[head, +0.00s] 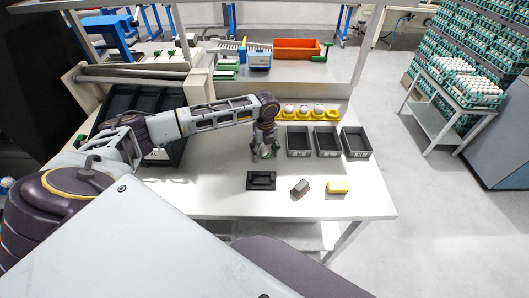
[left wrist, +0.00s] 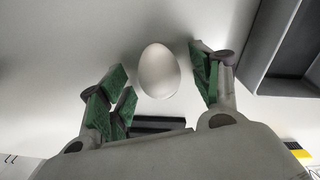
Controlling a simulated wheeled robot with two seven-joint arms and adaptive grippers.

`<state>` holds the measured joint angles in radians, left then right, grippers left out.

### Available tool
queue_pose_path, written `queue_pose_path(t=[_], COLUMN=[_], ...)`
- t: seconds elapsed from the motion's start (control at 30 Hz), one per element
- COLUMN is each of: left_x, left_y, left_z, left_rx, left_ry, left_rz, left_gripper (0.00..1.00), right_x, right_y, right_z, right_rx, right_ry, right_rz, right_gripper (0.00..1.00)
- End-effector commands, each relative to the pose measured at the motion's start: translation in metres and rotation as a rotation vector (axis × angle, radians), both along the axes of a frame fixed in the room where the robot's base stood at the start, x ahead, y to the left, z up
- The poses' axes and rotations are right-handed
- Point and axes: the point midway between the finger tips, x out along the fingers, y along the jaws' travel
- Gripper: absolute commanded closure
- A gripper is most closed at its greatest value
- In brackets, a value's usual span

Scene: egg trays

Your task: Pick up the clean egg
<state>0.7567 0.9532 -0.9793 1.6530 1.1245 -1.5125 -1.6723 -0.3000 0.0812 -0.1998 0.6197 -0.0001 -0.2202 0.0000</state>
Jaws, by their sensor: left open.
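A plain white egg (left wrist: 158,72) lies in the left wrist view between the fingers of my left gripper (left wrist: 160,88). The green-padded fingers are spread, with a gap on both sides of the egg. In the head view my left gripper (head: 265,150) points down over the white table, left of the grey bins; the egg is hard to make out there. My right gripper does not show.
Three grey bins (head: 298,155) stand right of my left gripper. A large black crate (head: 120,103) is at left. The table's front right is clear.

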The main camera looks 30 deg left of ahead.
Motion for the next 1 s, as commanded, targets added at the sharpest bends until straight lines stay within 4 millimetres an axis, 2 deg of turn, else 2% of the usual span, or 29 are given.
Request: queue_pose_path(t=[0.13,0.4,0.77,1.0], left_x=[0.000,0.000,0.000,0.001], left_y=[0.000,0.000,0.000,0.000], left_z=[0.000,0.000,0.001,0.013], left_rx=[0.000,0.000,-0.001,0.000], left_ry=[0.000,0.000,-0.001,-0.002], left_rz=[0.000,0.000,0.000,0.000], left_gripper=[0.37,0.69,0.69,0.69], right_x=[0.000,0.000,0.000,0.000], right_y=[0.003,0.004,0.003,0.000], right_z=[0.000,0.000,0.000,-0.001], right_rx=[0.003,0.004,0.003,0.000], right_ry=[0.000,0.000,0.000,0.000], right_rz=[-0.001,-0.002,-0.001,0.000], right_gripper=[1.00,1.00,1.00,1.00])
